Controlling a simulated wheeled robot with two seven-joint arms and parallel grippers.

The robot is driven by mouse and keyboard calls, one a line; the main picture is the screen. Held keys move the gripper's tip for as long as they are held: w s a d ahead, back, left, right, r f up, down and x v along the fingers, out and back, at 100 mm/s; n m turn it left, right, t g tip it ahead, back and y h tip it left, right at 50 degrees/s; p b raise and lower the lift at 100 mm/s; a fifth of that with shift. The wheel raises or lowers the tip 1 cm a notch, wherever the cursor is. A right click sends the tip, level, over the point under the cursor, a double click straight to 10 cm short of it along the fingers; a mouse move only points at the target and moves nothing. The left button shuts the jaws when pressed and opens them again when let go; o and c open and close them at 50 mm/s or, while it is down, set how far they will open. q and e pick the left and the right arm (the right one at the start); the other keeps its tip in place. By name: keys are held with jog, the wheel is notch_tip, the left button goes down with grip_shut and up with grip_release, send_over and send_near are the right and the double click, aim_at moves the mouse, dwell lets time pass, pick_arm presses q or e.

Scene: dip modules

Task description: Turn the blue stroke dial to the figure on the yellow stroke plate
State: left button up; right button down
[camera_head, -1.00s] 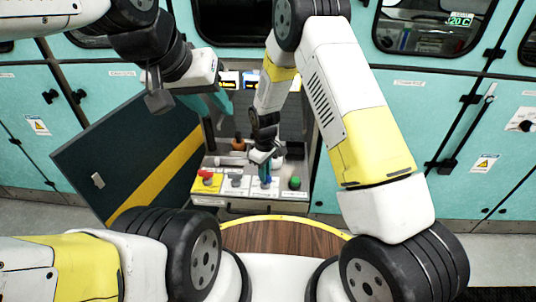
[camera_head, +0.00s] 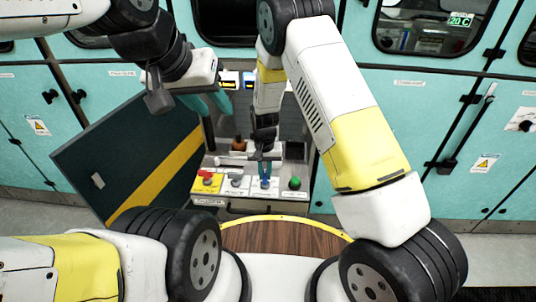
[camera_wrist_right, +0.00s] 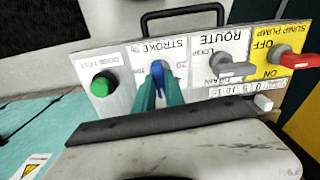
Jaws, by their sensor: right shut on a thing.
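The blue stroke dial (camera_wrist_right: 158,68) is on a white panel plate marked STROKE % in the right wrist view. My right gripper (camera_wrist_right: 160,88) has its teal fingers closed around the dial, which hide much of it and part of its scale. In the head view, my right gripper (camera_head: 264,168) reaches down to the dial (camera_head: 265,182). A small yellow plate (camera_head: 228,80) shows at the cabinet's back, too small to read; I cannot tell if it is the stroke plate. My left gripper (camera_head: 210,102) hangs empty at the cabinet's upper left, its opening unclear.
Beside the dial are a green button (camera_wrist_right: 104,84), a grey ROUTE lever (camera_wrist_right: 230,70) and a red SUMP PUMP lever (camera_wrist_right: 292,60) on a yellow plate. The open cabinet door (camera_head: 130,160) stands at the left. A round wooden surface (camera_head: 280,237) lies in front.

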aim_at(265, 174)
jog(key=m, duration=0.4)
jog(key=shift+m, duration=2.9)
jog(key=c, duration=1.4)
grip_release()
jog(key=shift+r, duration=3.9)
